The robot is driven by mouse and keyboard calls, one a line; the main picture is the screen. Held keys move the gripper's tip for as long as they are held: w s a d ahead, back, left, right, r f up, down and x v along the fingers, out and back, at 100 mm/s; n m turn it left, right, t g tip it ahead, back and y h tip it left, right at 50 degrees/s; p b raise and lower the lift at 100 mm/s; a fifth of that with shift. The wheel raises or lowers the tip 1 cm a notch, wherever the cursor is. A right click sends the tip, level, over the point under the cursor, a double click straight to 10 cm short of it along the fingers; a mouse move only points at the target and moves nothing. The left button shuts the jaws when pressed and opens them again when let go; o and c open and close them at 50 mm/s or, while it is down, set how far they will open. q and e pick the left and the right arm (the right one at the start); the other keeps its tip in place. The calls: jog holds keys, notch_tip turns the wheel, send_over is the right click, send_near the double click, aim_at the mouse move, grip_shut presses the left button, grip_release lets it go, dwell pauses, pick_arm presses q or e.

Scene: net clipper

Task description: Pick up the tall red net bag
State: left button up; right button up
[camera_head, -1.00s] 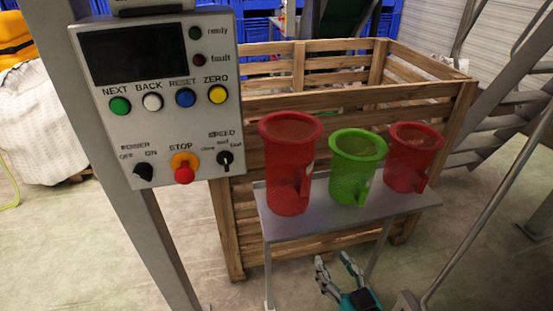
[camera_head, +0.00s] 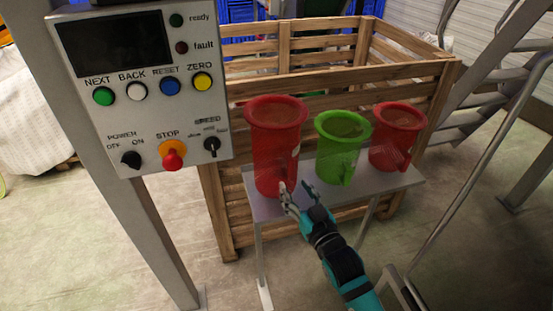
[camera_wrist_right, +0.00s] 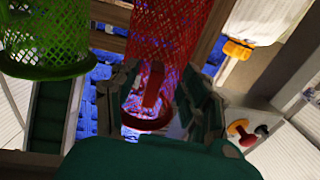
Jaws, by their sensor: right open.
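The tall red net bag (camera_head: 274,140) stands upright at the left end of a small grey table (camera_head: 400,182). It also shows in the right wrist view (camera_wrist_right: 168,42), between the fingers. My right gripper (camera_head: 298,198) is open, with its fingertips in front of the lower part of the tall red bag. In the right wrist view the fingers (camera_wrist_right: 160,95) are on either side of the bag's lower tab; I cannot tell whether they touch it. My left gripper is not in view.
A green net bag (camera_head: 338,150) stands close to the right, and also shows in the wrist view (camera_wrist_right: 45,35). A shorter red net bag (camera_head: 396,135) is farther right. A wooden crate (camera_head: 222,215) is behind the table. A control panel (camera_head: 135,90) on a post stands left.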

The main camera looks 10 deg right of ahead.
aim_at(289, 176)
jog(key=w, duration=0.4)
jog(key=shift+w+a+r+p, duration=0.3)
jog(key=shift+w+r+p, duration=0.05)
jog(key=shift+p, duration=0.05)
jog(key=shift+s, duration=0.1)
grip_shut()
